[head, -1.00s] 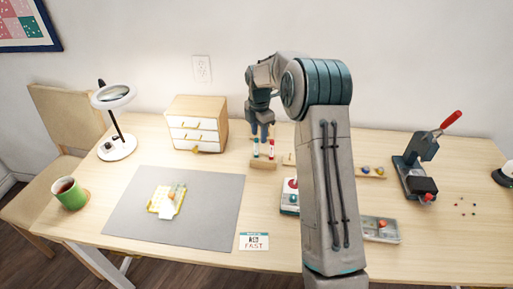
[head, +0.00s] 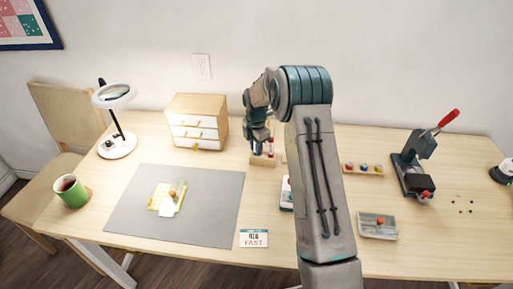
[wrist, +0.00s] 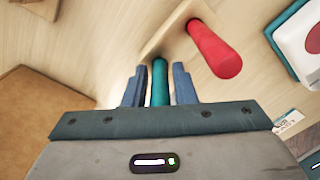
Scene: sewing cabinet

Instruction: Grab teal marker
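The teal marker (wrist: 159,82) stands in a small wooden holder (wrist: 165,30) and shows between the two fingers of my gripper (wrist: 160,68) in the wrist view. The fingers are open on either side of it, with a narrow gap on each side. A red marker (wrist: 214,48) stands in the same holder, just right of the right finger. In the head view my gripper (head: 258,143) is low over the holder (head: 262,161) and hides the teal marker. The red marker (head: 271,146) shows beside it there.
A small drawer cabinet (head: 197,105) stands left of the holder. A grey mat (head: 125,210) lies front left, with a yellow piece on it. A row of coloured items (head: 363,169), a grey tray (head: 378,233) and a red-handled press (head: 411,165) are to the right. A card (head: 253,241) lies in front.

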